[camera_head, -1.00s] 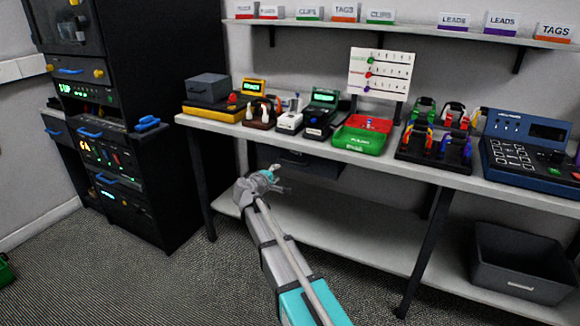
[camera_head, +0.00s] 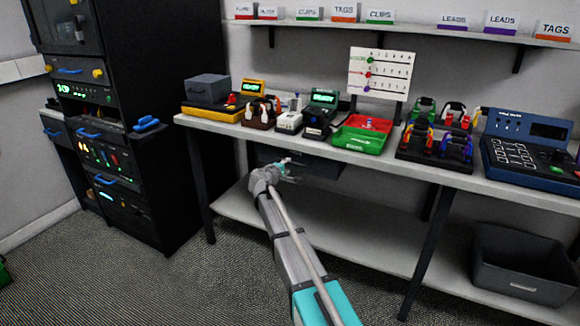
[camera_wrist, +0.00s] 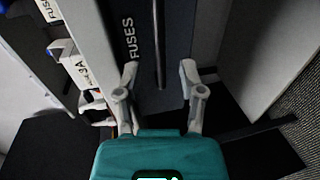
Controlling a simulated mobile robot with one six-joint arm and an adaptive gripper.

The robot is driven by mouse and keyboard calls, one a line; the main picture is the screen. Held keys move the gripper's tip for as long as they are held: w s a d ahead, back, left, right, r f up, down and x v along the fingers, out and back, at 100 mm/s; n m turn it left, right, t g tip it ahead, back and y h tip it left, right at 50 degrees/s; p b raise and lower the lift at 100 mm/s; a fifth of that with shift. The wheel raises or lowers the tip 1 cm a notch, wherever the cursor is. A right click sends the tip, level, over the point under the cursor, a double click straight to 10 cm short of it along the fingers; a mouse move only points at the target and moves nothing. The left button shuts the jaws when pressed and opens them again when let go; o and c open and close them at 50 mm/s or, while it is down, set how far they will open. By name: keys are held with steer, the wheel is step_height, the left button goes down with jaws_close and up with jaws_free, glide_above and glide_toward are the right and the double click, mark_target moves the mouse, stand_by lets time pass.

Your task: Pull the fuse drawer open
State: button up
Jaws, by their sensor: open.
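The fuse drawer (camera_head: 318,167) is a dark box front under the bench top, and it appears shut. In the wrist view its dark front (camera_wrist: 172,25) carries the white word FUSES and a thin dark bar handle (camera_wrist: 160,45). My gripper (camera_wrist: 159,80) is open, with one finger on each side of the handle's line. The fingertips sit near the handle's lower end in the picture; I cannot tell whether they reach around it. In the head view my gripper (camera_head: 289,169) is just in front of the drawer, below the bench edge, and partly covers its left part.
The bench top (camera_head: 410,172) above holds a green and red tray (camera_head: 362,139), a rack of coloured plugs (camera_head: 437,146) and several devices. A lower shelf (camera_head: 340,220) runs beneath. A grey bin (camera_head: 520,265) stands right. A black cabinet (camera_head: 160,180) stands left.

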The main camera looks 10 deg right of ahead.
mark_target(291, 163)
steer(key=shift+b+x, duration=0.4)
steer(key=shift+x, duration=2.15)
steer(key=shift+c, duration=0.2)
jaws_close()
